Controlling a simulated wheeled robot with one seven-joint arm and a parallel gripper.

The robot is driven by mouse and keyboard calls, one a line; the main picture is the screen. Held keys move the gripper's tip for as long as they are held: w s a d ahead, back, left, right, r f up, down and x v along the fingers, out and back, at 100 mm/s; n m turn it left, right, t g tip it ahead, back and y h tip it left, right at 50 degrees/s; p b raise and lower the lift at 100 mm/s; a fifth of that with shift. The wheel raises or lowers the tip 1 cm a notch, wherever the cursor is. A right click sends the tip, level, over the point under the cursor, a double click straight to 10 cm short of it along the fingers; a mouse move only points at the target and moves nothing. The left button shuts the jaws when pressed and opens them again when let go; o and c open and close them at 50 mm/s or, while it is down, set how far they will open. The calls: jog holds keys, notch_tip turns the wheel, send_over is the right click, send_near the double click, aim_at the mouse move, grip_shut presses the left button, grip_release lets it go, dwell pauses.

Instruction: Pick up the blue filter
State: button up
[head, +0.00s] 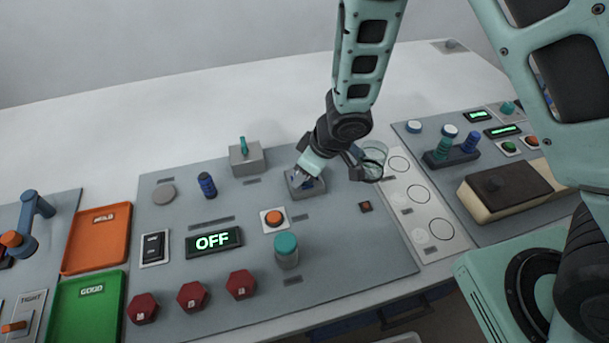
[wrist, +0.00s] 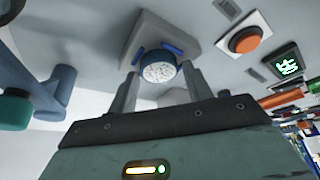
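A blue filter (wrist: 160,70) with a round, white speckled face sits at a grey holder (wrist: 150,33) in the wrist view. My gripper (wrist: 160,82) has its two fingers apart, one on each side of the filter. Whether they touch it is hard to tell. In the head view my gripper (head: 304,177) points down at the grey holder (head: 306,193), and its fingers hide most of what is inside. A second blue ribbed cylinder (head: 207,185) stands upright on the panel to the left, apart from my gripper.
A grey box with a teal lever (head: 246,159) stands behind left. A teal-capped jar (head: 286,250), an orange button (head: 273,218) and red knobs (head: 192,296) are in front. A clear glass vessel (head: 374,160) is close on the right. Orange (head: 97,240) and green trays lie far left.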

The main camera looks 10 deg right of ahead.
jog(key=c, duration=0.6)
jog(key=shift+o, duration=0.2)
